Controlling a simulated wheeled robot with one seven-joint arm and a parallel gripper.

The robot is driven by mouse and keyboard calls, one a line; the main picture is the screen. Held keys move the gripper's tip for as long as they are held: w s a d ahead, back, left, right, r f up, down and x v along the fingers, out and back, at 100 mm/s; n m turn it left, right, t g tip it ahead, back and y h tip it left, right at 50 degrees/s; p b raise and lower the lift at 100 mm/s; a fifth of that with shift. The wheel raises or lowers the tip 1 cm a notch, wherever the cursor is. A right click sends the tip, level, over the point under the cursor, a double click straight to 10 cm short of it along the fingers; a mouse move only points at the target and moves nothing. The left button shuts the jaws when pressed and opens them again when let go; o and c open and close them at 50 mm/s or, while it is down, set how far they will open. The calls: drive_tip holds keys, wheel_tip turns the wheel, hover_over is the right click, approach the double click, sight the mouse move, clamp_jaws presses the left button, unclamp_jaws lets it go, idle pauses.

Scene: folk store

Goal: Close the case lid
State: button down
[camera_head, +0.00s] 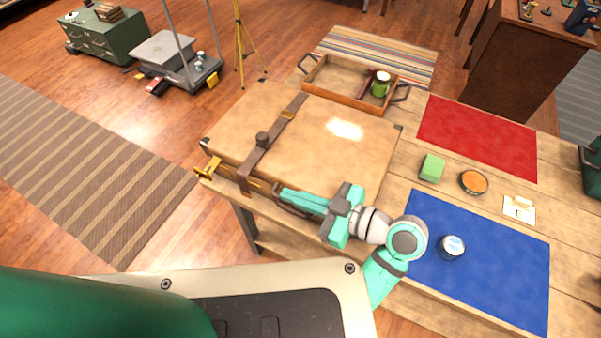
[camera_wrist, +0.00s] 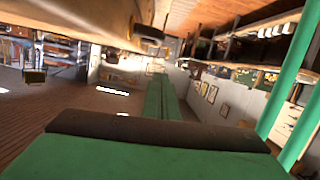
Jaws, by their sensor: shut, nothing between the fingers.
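The tan case (camera_head: 330,150) lies on the wooden table, its broad lid facing up and looking flat or nearly so. A brown strap (camera_head: 272,140) crosses the lid and hangs over the front side. I cannot tell whether a gap is left under the lid's front edge. A brass piece (camera_head: 208,170) sticks out at the front left corner. My gripper (camera_head: 285,193) is shut and empty at the case's front side, close to the strap and the dark handle (camera_head: 290,208). In the wrist view my shut fingers (camera_wrist: 160,90) point ahead, with a tan case edge (camera_wrist: 80,15) above left.
A wooden tray (camera_head: 340,92) with a green-and-white can (camera_head: 380,84) stands behind the case. To the right are a red mat (camera_head: 480,135), a green block (camera_head: 432,167), a round orange-topped tin (camera_head: 473,182) and a blue mat (camera_head: 490,275) with a jar (camera_head: 452,247).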

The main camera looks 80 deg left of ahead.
drive_tip(key=v, duration=0.9)
drive_tip(key=shift+d, duration=0.3)
